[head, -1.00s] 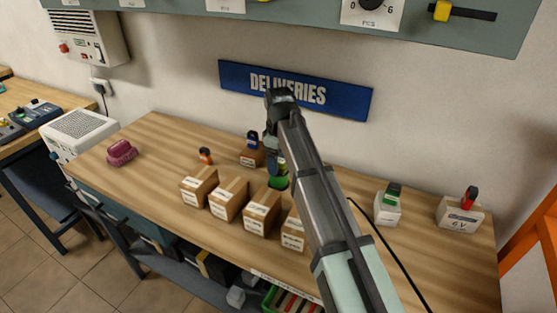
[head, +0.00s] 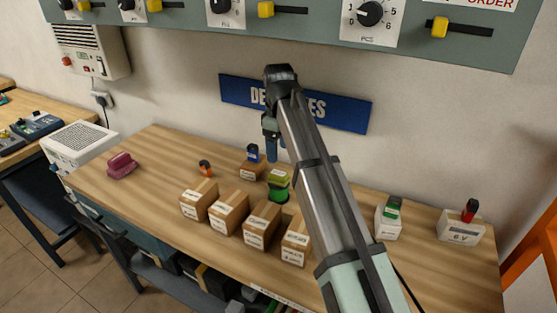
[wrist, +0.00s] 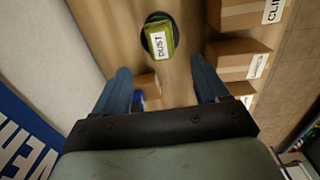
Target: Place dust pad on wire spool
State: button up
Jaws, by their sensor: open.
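The dust pad (head: 278,180) is a yellow-green block with a white label, reading DUST in the wrist view (wrist: 162,40). It rests on top of a round, dark-edged piece that looks like the wire spool (head: 279,195); the spool's dark rim (wrist: 146,45) shows around the pad in the wrist view. The pad covers most of the spool's top. My gripper (head: 272,148) is open and empty, above the pad and apart from it. Its two fingers (wrist: 162,85) show spread in the wrist view, with the pad beyond them.
Several labelled cardboard boxes (head: 229,212) stand in a row in front of the spool. A small box with a blue-topped item (head: 252,167) stands behind it to the left. A pink block (head: 121,165) lies far left. White boxes (head: 387,222) stand right. The wall and DELIVERIES sign (head: 345,112) are behind.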

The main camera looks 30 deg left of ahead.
jog(key=shift+r, duration=1.2)
